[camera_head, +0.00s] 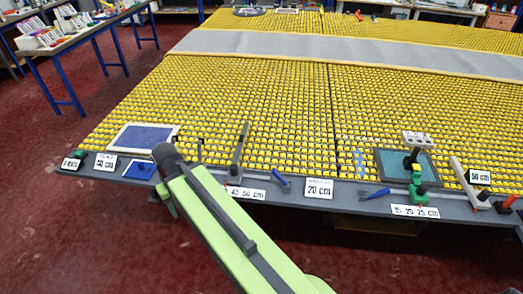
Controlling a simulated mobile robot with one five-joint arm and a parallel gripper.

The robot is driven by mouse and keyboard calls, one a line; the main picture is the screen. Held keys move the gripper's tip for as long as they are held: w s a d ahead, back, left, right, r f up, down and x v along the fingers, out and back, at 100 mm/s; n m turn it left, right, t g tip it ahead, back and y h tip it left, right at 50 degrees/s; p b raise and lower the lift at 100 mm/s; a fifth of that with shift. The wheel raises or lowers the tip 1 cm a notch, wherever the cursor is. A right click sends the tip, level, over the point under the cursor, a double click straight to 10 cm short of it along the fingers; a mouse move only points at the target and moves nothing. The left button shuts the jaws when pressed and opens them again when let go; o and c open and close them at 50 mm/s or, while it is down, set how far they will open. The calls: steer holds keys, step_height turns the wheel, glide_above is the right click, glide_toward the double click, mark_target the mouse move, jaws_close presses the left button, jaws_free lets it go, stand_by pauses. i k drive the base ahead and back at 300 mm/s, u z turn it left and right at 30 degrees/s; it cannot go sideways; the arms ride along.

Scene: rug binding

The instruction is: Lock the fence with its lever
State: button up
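A grey upright bar (239,148) stands at the table's front edge behind a "45 50 cm" label. A pale slanted bar (463,178) lies at the right, with a dark knob at its lower end and a small red-and-black handle (507,202) beside it. I cannot tell which of these is the fence or its lever. My green arm reaches from the bottom up to the left, ending at a dark rounded joint. Only a small green part of my gripper (166,200) shows below that joint, near the table's front left edge. Its fingertips are mostly hidden, and nothing is seen held.
The big table is covered with yellow studs (270,95), with a grey strip (340,52) across it. A framed blue-grey pad (143,137) lies at front left. A grey-framed tray (383,166) with a green-and-black device (415,178) stands at right. Red floor is open in front.

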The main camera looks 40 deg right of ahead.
mark_target(277, 175)
steer(key=z, duration=1.25)
steer(key=k, duration=0.55)
steer(key=u, duration=2.1)
steer(key=k, duration=0.2)
steer(key=z, duration=0.5)
